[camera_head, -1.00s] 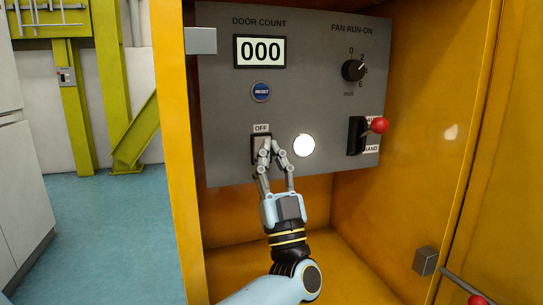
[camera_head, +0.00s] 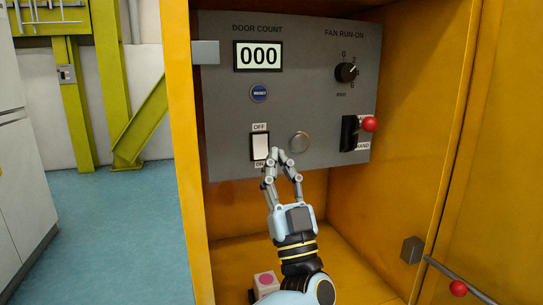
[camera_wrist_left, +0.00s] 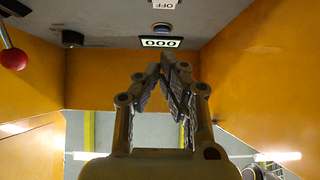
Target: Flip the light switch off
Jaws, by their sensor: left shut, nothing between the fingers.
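The light switch (camera_head: 260,146) is a white rocker in a dark frame on the grey panel (camera_head: 225,110), with OFF above it and ON below. Its face is now uncovered in the head view. The round lamp (camera_head: 299,142) to its right is unlit. My left gripper (camera_head: 281,154) is shut and empty, its fingertips low between the switch and the lamp in the picture. It seems apart from the switch. In the left wrist view the fingertips (camera_wrist_left: 167,65) are together, below the display; the switch is not clearly visible there. My right gripper is not in view.
The yellow cabinet wall (camera_head: 425,130) stands to the right. A red-knobbed lever (camera_head: 368,124), a fan dial (camera_head: 345,72), a blue reset button (camera_head: 259,93) and the door count display (camera_head: 259,56) share the panel. A box with a pink button (camera_head: 266,281) sits below.

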